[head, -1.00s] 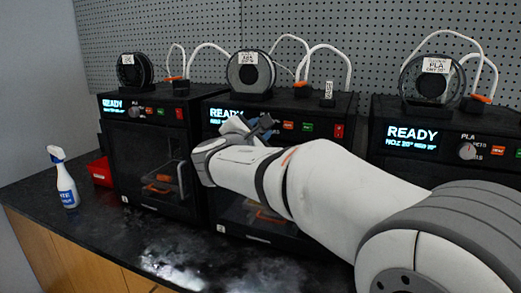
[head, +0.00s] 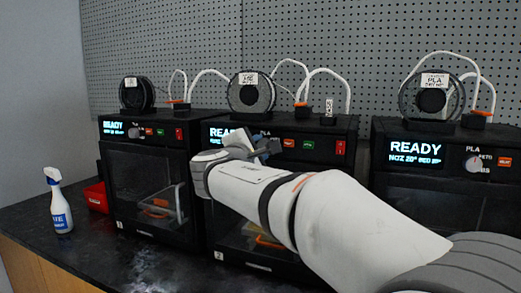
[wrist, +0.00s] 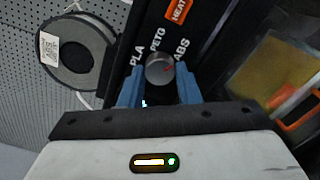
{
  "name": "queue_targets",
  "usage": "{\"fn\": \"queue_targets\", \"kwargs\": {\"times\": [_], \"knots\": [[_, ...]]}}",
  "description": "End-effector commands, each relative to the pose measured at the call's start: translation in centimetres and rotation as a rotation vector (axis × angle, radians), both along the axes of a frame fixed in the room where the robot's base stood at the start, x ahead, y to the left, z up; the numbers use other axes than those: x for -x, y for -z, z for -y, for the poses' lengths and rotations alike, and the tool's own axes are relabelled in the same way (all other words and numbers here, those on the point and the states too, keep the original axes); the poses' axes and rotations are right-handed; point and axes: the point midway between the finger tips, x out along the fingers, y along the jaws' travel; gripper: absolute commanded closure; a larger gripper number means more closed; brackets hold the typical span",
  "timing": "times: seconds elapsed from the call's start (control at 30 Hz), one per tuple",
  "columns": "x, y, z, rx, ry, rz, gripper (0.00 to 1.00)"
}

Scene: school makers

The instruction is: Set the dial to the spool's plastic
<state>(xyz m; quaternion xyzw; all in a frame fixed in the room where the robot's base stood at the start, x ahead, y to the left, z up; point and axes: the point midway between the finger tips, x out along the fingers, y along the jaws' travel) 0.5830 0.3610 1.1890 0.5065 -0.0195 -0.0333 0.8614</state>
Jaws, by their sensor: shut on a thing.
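My gripper (wrist: 159,76) has its blue fingers on both sides of a round grey dial (wrist: 158,66) and is shut on it. PLA, PETG and ABS are printed around the dial. In the head view my gripper (head: 262,146) is at the front panel of the middle printer (head: 308,128), and the arm hides the dial. The spool (head: 251,97) stands on that printer; its white label seems to read ABS, but is small. The spool (wrist: 75,48) also shows in the wrist view.
Similar printers stand at left (head: 150,165) and right (head: 450,200), each with a spool on top. A spray bottle (head: 60,205) and a red bin (head: 97,197) stand on the dark bench at left. An orange HEAT button (wrist: 179,9) is close to the dial.

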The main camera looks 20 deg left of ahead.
Motion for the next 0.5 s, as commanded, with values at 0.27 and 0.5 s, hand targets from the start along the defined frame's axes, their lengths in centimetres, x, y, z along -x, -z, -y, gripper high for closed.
{"fn": "queue_targets", "kwargs": {"times": [0.27,0.5], "knots": [[-0.01,0.04,0.00,0.001,0.000,0.000,0.56],[-0.02,0.04,0.01,0.001,0.000,-0.001,0.48]]}}
